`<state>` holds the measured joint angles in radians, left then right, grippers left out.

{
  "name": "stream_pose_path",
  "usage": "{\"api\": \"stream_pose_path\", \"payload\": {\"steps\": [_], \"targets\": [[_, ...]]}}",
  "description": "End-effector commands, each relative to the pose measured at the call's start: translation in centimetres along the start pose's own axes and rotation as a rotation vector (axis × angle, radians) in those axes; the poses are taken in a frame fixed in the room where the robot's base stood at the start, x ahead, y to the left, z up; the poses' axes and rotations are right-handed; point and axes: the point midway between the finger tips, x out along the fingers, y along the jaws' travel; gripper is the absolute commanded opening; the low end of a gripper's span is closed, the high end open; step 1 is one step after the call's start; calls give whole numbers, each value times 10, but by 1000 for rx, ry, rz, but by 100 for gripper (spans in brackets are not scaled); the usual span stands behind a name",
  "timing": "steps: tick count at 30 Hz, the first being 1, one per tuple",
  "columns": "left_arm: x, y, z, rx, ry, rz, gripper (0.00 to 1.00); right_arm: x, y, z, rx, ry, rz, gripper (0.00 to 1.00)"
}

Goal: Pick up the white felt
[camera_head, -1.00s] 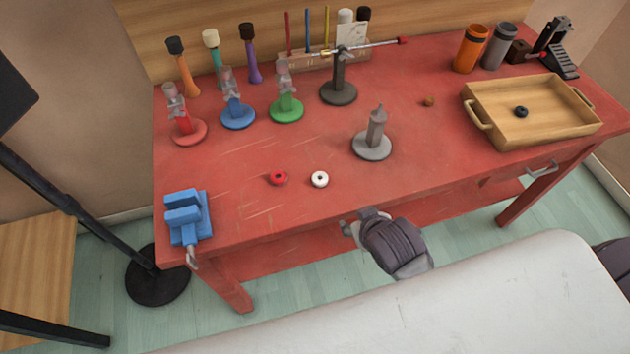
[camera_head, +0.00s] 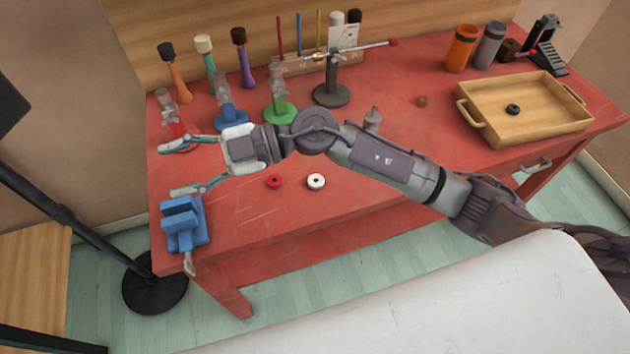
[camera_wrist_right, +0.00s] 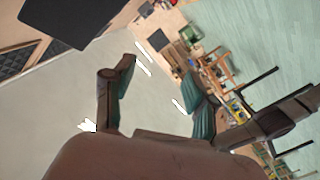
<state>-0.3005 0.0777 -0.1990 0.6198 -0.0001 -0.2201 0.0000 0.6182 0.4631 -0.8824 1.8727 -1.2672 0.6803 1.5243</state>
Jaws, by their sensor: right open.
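The white felt (camera_head: 316,181) is a small white ring with a dark centre. It lies flat on the red table (camera_head: 400,165), just right of a red felt ring (camera_head: 274,181). My right gripper (camera_head: 166,168) is open and empty over the table's left end, pointing left. Its forearm passes above and behind the white felt without hiding it. In the right wrist view the open fingers (camera_wrist_right: 158,100) have nothing between them, and no felt shows there. My left gripper is not in view.
A blue vise (camera_head: 184,222) sits at the table's front left corner, close below my right gripper. Red, blue and green (camera_head: 280,110) stands are behind the arm. A grey stand (camera_head: 372,118) is partly hidden. A wooden tray (camera_head: 468,116) holding a dark ring is at right.

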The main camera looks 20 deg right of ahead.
Motion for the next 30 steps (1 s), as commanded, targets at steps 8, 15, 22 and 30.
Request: {"api": "stream_pose_path", "payload": {"steps": [8, 15, 22, 30], "targets": [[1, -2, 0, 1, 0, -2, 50, -125, -34, 120, 105, -822, -627, 57], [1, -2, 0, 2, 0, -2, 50, -232, -5, 144, 237, -1328, -674, 57], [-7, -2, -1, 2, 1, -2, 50, -241, -19, 165, 257, -1379, -677, 57], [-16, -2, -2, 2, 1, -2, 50, -237, -46, 204, 253, -1374, -675, 57]]}}
